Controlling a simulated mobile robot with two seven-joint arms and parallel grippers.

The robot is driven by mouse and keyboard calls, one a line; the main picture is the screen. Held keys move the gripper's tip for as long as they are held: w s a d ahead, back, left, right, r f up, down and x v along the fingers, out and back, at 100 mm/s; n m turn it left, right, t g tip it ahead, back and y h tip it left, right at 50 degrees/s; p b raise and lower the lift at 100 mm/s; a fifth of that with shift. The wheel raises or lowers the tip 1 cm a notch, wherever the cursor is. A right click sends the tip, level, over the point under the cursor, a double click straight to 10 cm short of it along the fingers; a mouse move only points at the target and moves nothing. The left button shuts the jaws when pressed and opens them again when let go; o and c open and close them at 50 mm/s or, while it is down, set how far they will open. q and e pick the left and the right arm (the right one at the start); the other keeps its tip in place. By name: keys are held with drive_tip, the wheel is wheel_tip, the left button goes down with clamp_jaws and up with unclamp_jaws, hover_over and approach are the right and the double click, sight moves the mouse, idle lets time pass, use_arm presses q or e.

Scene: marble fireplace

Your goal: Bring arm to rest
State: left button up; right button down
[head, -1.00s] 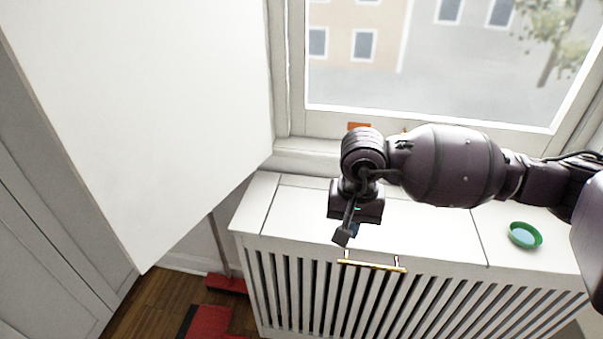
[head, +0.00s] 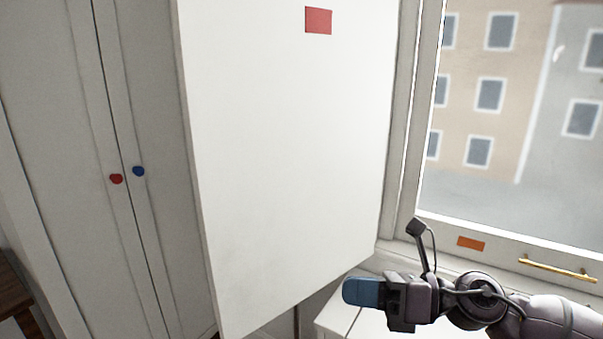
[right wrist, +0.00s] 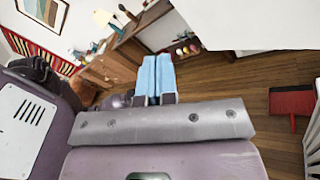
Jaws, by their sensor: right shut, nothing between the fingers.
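My right arm comes in from the lower right of the head view. My right gripper (head: 362,292) points left, just in front of the lower edge of a large white panel (head: 290,170). Its blue fingers are together with nothing between them. In the right wrist view the two blue fingers (right wrist: 155,78) lie side by side, over a wooden floor (right wrist: 235,85). My left gripper is in neither view.
Behind my right gripper is a white cover (head: 340,318) below the window. A gold handle (head: 558,270) is on the window frame. Cabinet doors with a red knob (head: 116,179) and a blue knob (head: 138,171) stand left. A red object (right wrist: 291,101) is on the floor.

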drive_tip(key=w+d+f+m+t+h+p, duration=0.1)
drive_tip(key=d+f+m+t+h, duration=0.55)
drive_tip(key=m, duration=1.05)
drive_tip(key=w+d+f+m+t+h+p, duration=0.1)
drive_tip(key=d+f+m+t+h, duration=0.5)
drive_tip(key=m, duration=1)
drive_tip(key=s+d+f+m+g+h, duration=0.1)
drive_tip(key=s+d+f+m, duration=0.1)
drive_tip(key=s+f, duration=0.4)
drive_tip(key=s+d+f+m+g+h+p, duration=0.1)
drive_tip(key=s+f+m, duration=0.4)
drive_tip(key=s, duration=0.5)
drive_tip(key=s+d+f+m+g+h+p, duration=0.1)
drive_tip(key=s+d+f+m+g+h, duration=0.2)
drive_tip(key=s+f, duration=0.4)
drive_tip(key=shift+s+d+f+m, duration=0.15)
drive_tip(key=shift+s+d+m, duration=0.15)
drive_tip(key=shift+s+m, duration=0.35)
